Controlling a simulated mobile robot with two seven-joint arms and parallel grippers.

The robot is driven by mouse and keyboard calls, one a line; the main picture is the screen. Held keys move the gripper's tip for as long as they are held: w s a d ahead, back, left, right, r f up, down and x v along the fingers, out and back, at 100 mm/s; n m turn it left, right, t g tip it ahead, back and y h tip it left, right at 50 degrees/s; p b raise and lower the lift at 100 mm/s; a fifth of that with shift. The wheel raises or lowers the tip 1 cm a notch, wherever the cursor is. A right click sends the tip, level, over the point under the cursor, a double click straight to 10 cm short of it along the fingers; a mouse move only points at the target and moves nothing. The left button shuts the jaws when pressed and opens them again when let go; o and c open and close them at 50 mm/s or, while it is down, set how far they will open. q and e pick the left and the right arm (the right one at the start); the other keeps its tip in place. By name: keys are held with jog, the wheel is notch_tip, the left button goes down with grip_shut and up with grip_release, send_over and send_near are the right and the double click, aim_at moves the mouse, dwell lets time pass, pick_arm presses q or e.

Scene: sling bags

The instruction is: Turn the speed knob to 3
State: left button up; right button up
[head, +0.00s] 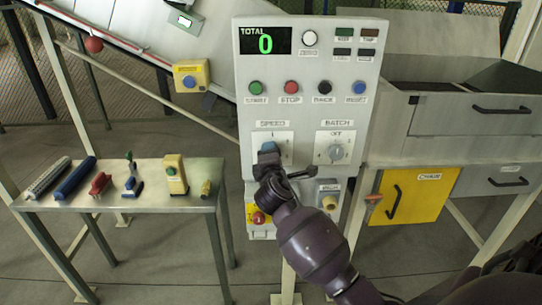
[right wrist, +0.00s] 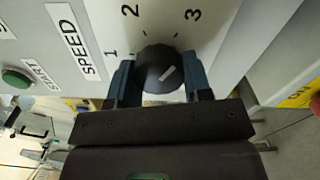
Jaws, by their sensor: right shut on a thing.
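The speed knob (right wrist: 159,68) is a round black dial under the SPEED label (head: 271,123) on the grey control panel (head: 308,95). In the right wrist view the numbers 1, 2 and 3 (right wrist: 193,15) curve around it. A short white line on the knob slants up to the right, toward the side of the 3; I cannot tell if it lines up exactly. My right gripper (right wrist: 160,80) is shut on the knob, one blue finger on each side. In the head view my right gripper (head: 268,155) hides the knob. My left gripper is not in view.
The batch knob (head: 335,152) sits to the right on the same panel. Several push buttons (head: 291,87) run above, under a display reading 0 (head: 265,42). A red emergency button (head: 258,217) is below. A steel table (head: 190,200) with small items stands left.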

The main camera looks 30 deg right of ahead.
jog(key=o, duration=0.9)
jog(key=v, duration=1.1)
jog(key=shift+f+b, duration=0.1)
jog(key=shift+b, duration=0.25)
